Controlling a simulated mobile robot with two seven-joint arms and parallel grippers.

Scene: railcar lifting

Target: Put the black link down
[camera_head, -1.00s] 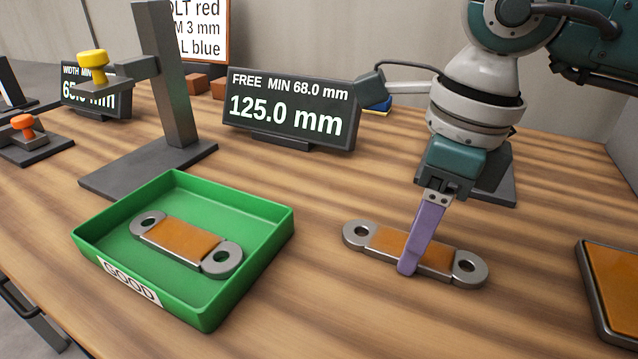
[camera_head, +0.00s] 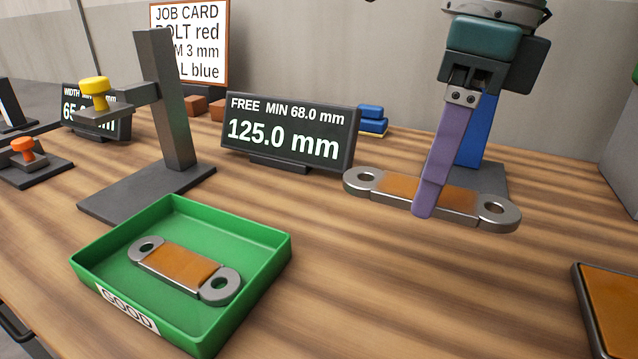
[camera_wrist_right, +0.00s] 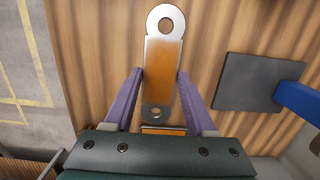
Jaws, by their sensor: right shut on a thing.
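My right gripper (camera_head: 428,204) is shut on a link (camera_head: 470,207) with grey ringed ends and an orange-brown middle; no black link shows. The gripper holds it across its middle, above the table. In the right wrist view the link (camera_wrist_right: 163,62) lies between the two purple fingers of the gripper (camera_wrist_right: 160,78). A similar link (camera_head: 182,267) lies in the green tray (camera_head: 245,240) labelled GOOD. My left gripper is not in view.
A dark stand (camera_head: 172,115) with a yellow knob (camera_head: 95,88) is behind the tray. A display (camera_head: 288,140) reads 125.0 mm. A blue post (camera_head: 478,135) stands behind the held link. An orange-filled tray (camera_head: 610,300) is at right. The front middle table is clear.

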